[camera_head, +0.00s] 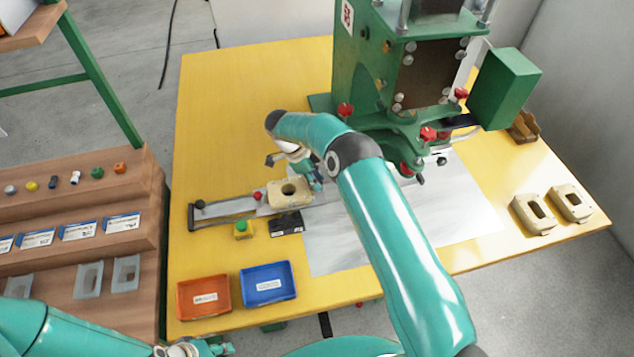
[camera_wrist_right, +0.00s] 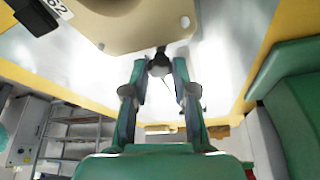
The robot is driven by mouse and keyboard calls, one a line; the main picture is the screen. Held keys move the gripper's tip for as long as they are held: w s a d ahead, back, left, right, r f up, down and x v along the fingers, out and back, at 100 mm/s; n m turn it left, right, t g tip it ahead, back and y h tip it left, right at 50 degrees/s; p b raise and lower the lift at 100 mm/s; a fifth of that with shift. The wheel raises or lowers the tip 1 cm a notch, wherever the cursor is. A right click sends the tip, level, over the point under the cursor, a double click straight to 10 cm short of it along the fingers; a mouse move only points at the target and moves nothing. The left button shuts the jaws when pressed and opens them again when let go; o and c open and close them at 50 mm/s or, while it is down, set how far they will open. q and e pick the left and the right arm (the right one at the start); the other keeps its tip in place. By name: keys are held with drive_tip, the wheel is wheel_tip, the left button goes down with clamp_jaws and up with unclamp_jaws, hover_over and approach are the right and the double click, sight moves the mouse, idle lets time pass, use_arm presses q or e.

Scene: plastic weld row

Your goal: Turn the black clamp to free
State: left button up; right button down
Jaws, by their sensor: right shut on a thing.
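The beige moulded part (camera_head: 289,192) sits in its fixture on the yellow table, and it fills the top of the right wrist view (camera_wrist_right: 125,25). My right gripper (camera_head: 316,183) is at the right side of this part. In the wrist view its fingers (camera_wrist_right: 160,72) are shut on a small dark knob, which I take for the black clamp (camera_wrist_right: 160,62), beside the part's edge. In the head view this clamp is hidden by the gripper. Its turned position cannot be told. My left gripper (camera_head: 215,348) is low at the bottom left, away from the fixture; its jaws are too small to read.
A red knob (camera_head: 257,196) is left of the part. A green button (camera_head: 242,230) and a black box (camera_head: 287,222) stand in front. The green press (camera_head: 420,75) rises behind. Two beige parts (camera_head: 533,214) lie at right.

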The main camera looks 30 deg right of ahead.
drive_tip(key=m+b, duration=0.1)
drive_tip(key=m, duration=0.1)
drive_tip(key=m+g+y+b, duration=0.1)
drive_tip(key=shift+w+d+f+m+b, duration=0.1)
drive_tip(key=shift+w+f+m+b, duration=0.1)
drive_tip(key=shift+m+b, duration=0.2)
drive_tip(key=shift+r+m+y+b, duration=0.15)
drive_tip(key=shift+m+y+b, duration=0.15)
drive_tip(key=shift+m+b, duration=0.55)
drive_tip(key=shift+d+r+m+g, duration=0.1)
drive_tip(key=shift+m+g, duration=0.2)
drive_tip(key=shift+m, duration=0.15)
drive_tip(key=c, duration=0.9)
unclamp_jaws()
